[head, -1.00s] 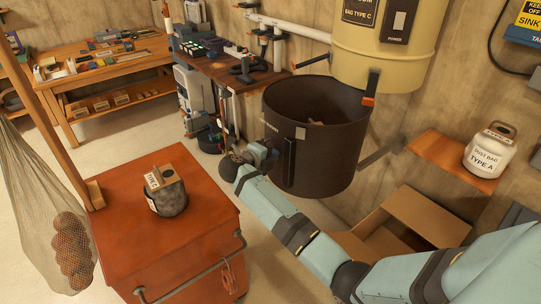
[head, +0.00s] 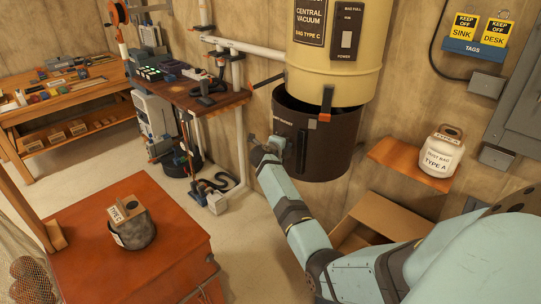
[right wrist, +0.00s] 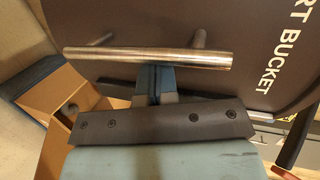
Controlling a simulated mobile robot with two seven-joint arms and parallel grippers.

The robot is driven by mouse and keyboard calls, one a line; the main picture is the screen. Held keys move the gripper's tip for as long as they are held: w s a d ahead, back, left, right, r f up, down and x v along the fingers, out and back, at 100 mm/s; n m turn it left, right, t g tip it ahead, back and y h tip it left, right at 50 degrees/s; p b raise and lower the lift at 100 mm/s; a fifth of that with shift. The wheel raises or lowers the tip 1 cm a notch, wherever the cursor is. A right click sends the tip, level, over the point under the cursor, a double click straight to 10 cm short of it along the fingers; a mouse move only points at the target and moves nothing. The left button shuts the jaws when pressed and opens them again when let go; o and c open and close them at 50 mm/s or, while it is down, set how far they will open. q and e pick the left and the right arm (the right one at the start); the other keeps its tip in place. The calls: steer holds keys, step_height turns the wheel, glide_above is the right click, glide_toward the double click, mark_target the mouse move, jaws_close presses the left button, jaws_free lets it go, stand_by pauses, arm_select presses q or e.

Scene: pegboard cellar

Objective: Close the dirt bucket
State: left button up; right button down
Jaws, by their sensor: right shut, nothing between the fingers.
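The dark dirt bucket (head: 335,160) hangs under the cream central vacuum canister (head: 333,70) in the head view. A strip of its dark inside shows between its rim and the canister at the left. A latch with an orange tip (head: 325,115) hangs over the rim at the front. My right gripper (head: 268,150) is at the bucket's left side. In the right wrist view its shut fingers (right wrist: 154,84) are at the metal bar handle (right wrist: 150,58) on the bucket, with nothing between them. I cannot tell whether they touch the bar. My left gripper is out of view.
A white dust bag jar (head: 441,153) stands on a wooden shelf (head: 400,160) at the right, above an open cardboard box (head: 375,220). A red cabinet (head: 150,265) carries a grey bag container (head: 132,228). A cluttered bench (head: 205,95) stands left of the bucket.

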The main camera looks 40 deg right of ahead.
steer(key=d, duration=0.8)
steer(key=shift+w+r, duration=0.15)
steer(key=shift+w, duration=0.15)
steer(key=shift+r, duration=0.1)
